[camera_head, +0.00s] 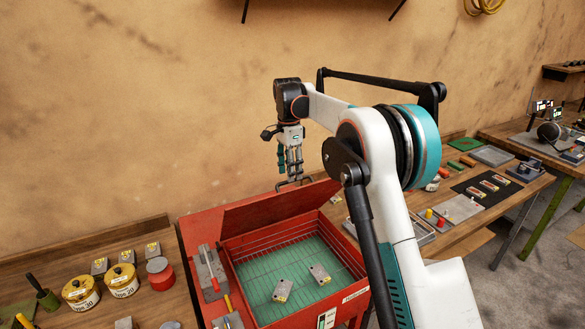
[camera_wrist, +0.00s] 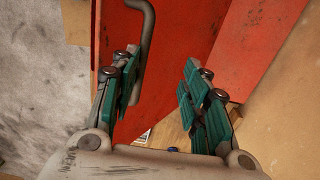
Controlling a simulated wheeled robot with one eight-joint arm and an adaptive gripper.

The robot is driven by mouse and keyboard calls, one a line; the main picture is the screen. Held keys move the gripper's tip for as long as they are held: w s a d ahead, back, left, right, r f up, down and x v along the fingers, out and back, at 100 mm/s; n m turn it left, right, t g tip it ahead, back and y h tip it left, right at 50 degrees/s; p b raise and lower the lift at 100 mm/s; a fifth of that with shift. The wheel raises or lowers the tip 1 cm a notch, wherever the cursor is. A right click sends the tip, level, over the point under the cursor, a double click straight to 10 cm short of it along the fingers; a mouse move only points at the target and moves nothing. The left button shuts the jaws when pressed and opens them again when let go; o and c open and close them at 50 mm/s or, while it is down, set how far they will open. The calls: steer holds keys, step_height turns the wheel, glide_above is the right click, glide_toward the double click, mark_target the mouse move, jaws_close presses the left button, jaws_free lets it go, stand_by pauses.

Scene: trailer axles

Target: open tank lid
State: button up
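The red tank (camera_head: 208,222) stands between two wooden benches in the head view. Its red lid (camera_head: 280,207) stands raised and tilted at the back edge, and the inside shows. The lid also fills much of the wrist view (camera_wrist: 180,65). A grey bent handle (camera_wrist: 147,35) is on the lid, close beside my left finger; whether they touch I cannot tell. My gripper (camera_head: 291,175) is above the lid's upper edge, pointing down. In the wrist view its fingers (camera_wrist: 162,92) are apart, with nothing clamped between them.
Inside the tank, two metal blocks (camera_head: 283,290) (camera_head: 319,274) lie on a wire grid over a green bottom. Yellow tins (camera_head: 81,293) (camera_head: 121,280) and a red-and-grey pot (camera_head: 160,273) stand on the left bench. A wall rises behind the tank.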

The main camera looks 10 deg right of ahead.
steer(key=shift+o, duration=0.4)
steer(key=shift+w+a+f, duration=0.25)
steer(key=shift+w+f, duration=0.1)
steer(key=shift+f, duration=0.1)
steer(key=shift+r, duration=0.1)
steer(key=shift+c, duration=0.2)
steer(key=shift+s+r, duration=0.1)
steer(key=shift+c, duration=0.2)
step_height(320, 180, up, 12)
steer(key=shift+w+r, duration=0.15)
steer(key=shift+w, duration=0.05)
steer(key=shift+s+d, duration=0.15)
steer(key=shift+d, duration=0.05)
